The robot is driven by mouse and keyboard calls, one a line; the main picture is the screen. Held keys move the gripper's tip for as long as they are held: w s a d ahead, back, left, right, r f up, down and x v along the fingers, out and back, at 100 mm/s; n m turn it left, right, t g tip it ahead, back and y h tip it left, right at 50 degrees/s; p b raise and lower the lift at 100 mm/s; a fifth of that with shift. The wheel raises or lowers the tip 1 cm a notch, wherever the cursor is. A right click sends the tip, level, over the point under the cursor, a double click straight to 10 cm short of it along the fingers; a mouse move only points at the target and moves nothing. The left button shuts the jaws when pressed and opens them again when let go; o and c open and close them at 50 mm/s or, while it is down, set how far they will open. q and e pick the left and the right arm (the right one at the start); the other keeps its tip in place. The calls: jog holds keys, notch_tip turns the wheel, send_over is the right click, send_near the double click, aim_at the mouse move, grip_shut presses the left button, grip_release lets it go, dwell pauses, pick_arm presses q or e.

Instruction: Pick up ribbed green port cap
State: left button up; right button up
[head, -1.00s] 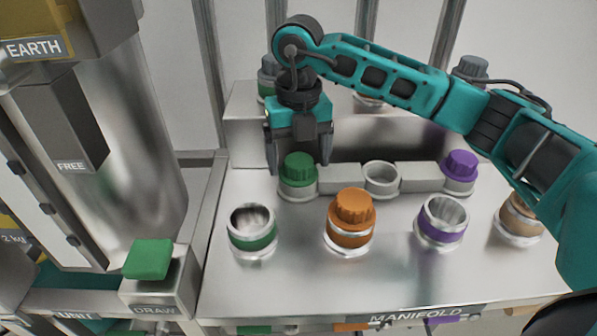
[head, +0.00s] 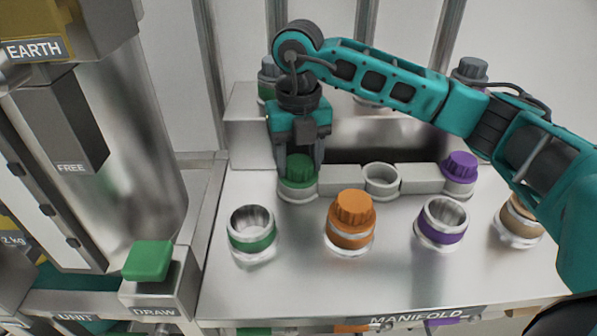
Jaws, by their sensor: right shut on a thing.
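The ribbed green port cap (head: 299,172) sits upright in a light-coloured round holder (head: 299,193) at the left end of a row on the metal manifold. My right gripper (head: 299,168) points down over it, with one finger on each side, and is shut on the cap. Parts of the cap's sides are hidden by the fingers. My left gripper is not in view.
A green-banded open port (head: 252,235), an orange-capped port (head: 350,220) and a purple-banded open port (head: 441,222) stand in front. An empty holder (head: 381,181) and a purple cap (head: 460,166) are to the right. A green block (head: 148,260) sits at lower left.

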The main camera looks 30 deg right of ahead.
aim_at(298, 161)
pick_arm(q)
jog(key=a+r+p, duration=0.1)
jog(key=p, duration=0.1)
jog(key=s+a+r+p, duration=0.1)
jog(key=p, duration=0.1)
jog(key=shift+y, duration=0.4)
pick_arm(e)
notch_tip(298, 161, up, 20)
